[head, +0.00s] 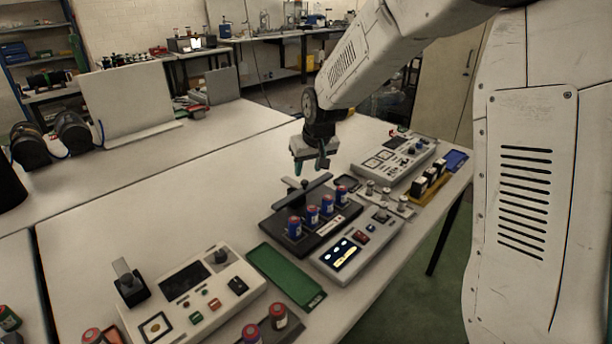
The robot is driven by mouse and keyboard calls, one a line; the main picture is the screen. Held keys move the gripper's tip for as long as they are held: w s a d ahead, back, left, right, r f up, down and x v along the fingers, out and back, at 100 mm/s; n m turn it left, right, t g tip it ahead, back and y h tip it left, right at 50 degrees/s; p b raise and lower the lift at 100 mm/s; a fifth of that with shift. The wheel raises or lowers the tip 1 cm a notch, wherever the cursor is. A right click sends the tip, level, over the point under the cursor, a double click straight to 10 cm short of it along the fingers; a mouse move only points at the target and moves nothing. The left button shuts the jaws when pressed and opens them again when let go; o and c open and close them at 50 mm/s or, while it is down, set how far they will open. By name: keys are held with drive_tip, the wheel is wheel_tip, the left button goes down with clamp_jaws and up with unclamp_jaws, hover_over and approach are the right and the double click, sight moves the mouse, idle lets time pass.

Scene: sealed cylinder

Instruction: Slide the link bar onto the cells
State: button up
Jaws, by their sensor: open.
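Several blue cells with red tops (312,216) stand upright in a row on a black base (270,226) near the table's right side. A dark bar, which looks like the link bar (286,200), lies just behind the row, roughly parallel to it, with a small upright piece near its middle. I cannot tell whether it touches the cells. My gripper (311,168) is open and points down above the bar, apart from it and with nothing visible between its fingers.
A grey device with a lit display (342,254) stands in front of the base. A green mat (286,275) and a control box (190,300) are to the left. Another panel (398,163) and small metal posts (386,196) are to the right.

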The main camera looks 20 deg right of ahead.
sight(304, 181)
drive_tip(key=x, duration=0.5)
drive_tip(key=shift+f, duration=0.15)
clamp_jaws()
drive_tip(key=s+d, duration=0.2)
drive_tip(key=s, duration=0.3)
drive_tip(key=shift+s+d, duration=0.35)
drive_tip(key=shift+d, duration=0.05)
unclamp_jaws()
drive_tip(key=shift+s+d, duration=0.1)
drive_tip(key=shift+d, duration=0.05)
